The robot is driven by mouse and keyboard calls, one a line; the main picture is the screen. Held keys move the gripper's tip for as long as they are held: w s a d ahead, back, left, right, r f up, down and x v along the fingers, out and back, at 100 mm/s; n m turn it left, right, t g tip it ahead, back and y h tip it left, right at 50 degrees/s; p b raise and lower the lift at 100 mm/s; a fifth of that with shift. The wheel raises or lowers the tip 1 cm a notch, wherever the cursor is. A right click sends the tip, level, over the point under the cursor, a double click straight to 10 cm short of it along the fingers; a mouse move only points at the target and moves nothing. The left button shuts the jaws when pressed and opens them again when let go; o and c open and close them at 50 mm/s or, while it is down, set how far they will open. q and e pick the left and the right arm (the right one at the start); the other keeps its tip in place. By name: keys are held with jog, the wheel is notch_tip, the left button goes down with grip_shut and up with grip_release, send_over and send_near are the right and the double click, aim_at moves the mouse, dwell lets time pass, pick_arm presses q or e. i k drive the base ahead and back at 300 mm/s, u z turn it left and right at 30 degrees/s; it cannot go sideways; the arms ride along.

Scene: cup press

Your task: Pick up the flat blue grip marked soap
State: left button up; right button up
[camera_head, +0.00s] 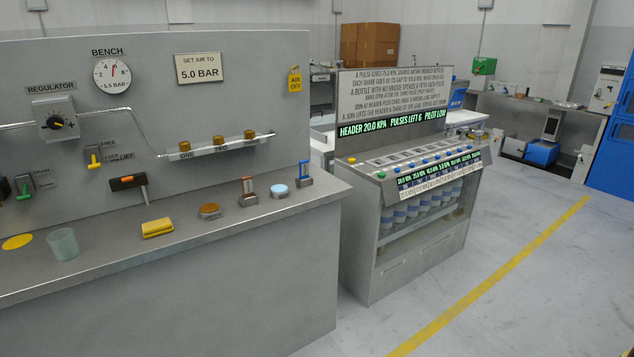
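A flat light-blue disc (279,191) lies on the grey bench top (215,232) near its right end. No word can be read on it. Just right of it, a small upright metal holder with a blue part (304,177) stands on the bench. I cannot tell from the picture which blue piece bears the word soap. Neither of my grippers is in view.
Also on the bench are a holder with an orange-brown part (248,191), a brown disc (209,211), a yellow block (157,228), a clear cup (63,244) and a yellow disc (18,241). A bottle machine (405,255) stands right of the bench.

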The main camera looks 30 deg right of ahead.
aim_at(304, 173)
jog(key=z, duration=0.95)
jog(key=i, duration=1.85)
jog(key=u, duration=0.4)
